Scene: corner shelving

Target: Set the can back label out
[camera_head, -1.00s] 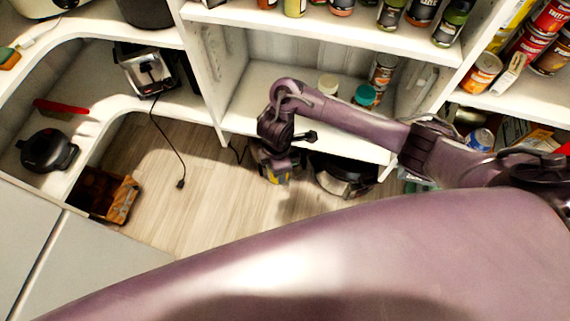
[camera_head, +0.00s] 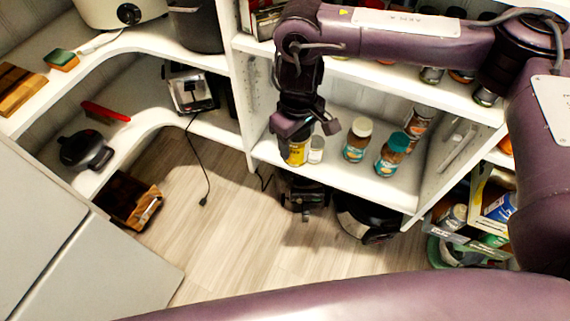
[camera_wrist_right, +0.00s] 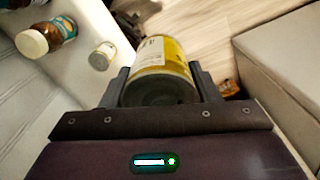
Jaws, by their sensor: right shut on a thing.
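The can (camera_head: 297,155) is yellow with a dark end. My right gripper (camera_head: 297,137) is shut on it from above, at the front edge of the middle shelf (camera_head: 345,178). In the right wrist view the can (camera_wrist_right: 163,62) sits between the two fingers of the right gripper (camera_wrist_right: 162,88). A pale label panel with small print shows on its left side there, and plain yellow on its right. Whether the can touches the shelf is unclear. The gripper hides its upper part in the head view. My left gripper is not in view.
A small pale-lidded jar (camera_head: 316,150) stands close beside the can. A white-lidded jar (camera_head: 357,140) and a teal-lidded jar (camera_head: 392,154) stand further right, with another can (camera_head: 418,125) behind. A shelf with several jars is above. Wooden floor (camera_head: 230,230) lies open in front.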

